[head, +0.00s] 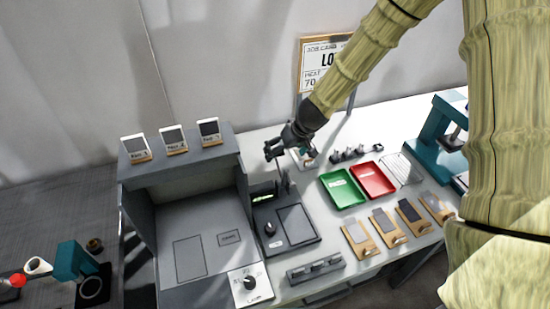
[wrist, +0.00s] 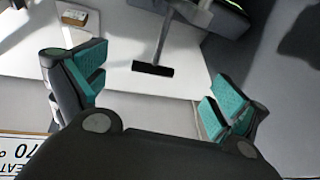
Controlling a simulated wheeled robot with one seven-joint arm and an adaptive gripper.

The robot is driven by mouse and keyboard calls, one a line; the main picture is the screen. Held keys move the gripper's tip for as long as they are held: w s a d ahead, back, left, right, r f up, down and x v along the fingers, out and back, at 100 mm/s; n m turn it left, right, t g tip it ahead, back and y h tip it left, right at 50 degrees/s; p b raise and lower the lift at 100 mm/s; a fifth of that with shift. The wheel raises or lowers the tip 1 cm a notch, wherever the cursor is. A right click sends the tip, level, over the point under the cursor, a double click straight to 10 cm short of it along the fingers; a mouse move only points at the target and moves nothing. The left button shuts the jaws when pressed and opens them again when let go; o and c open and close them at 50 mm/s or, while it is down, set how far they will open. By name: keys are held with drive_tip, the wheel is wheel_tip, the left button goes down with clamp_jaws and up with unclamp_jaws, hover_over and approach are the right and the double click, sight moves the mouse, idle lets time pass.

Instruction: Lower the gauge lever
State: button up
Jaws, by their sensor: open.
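The gauge is a dark grey unit (head: 300,240) with a black knob, a small lit green display and a flat rectangular plate. A thin upright part that looks like its lever (head: 284,180) rises at its back edge. In the wrist view the lever (wrist: 162,48) is a grey rod ending in a black crossbar. My gripper (head: 287,154) is above the back of the gauge. In the wrist view my gripper (wrist: 156,88) is open, with teal pads apart on either side of the crossbar. Nothing is between the pads, and the crossbar appears beyond them.
A grey booth (head: 180,205) with cards on top stands left of the gauge. Green (head: 341,190) and red (head: 373,180) trays lie to the right, with several wooden sample boards in front. A sign (head: 318,62) stands behind my arm. A grey rack (head: 316,269) sits in front.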

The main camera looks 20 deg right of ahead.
sight(276, 160)
drive_tip(key=x, duration=0.2)
drive_tip(key=w+p+x, duration=0.1)
drive_tip(key=x, duration=0.4)
drive_tip(key=shift+w+d, duration=0.2)
drive_tip(key=shift+w, duration=0.05)
drive_tip(key=shift+f+p, duration=0.2)
drive_tip(key=shift+p, duration=0.1)
drive_tip(key=shift+s+a+f, duration=0.1)
drive_tip(key=shift+s, duration=0.6)
drive_tip(key=shift+w+a+f, duration=0.2)
drive_tip(key=shift+w+f, duration=0.5)
drive_tip(key=shift+w, duration=0.05)
drive_tip(key=shift+s+d+r, duration=0.1)
drive_tip(key=shift+s+r, duration=0.05)
drive_tip(key=shift+c, duration=0.4)
drive_tip(key=shift+s+r, duration=0.2)
drive_tip(key=c, duration=0.3)
drive_tip(key=shift+f, duration=0.1)
drive_tip(key=c, duration=1.1)
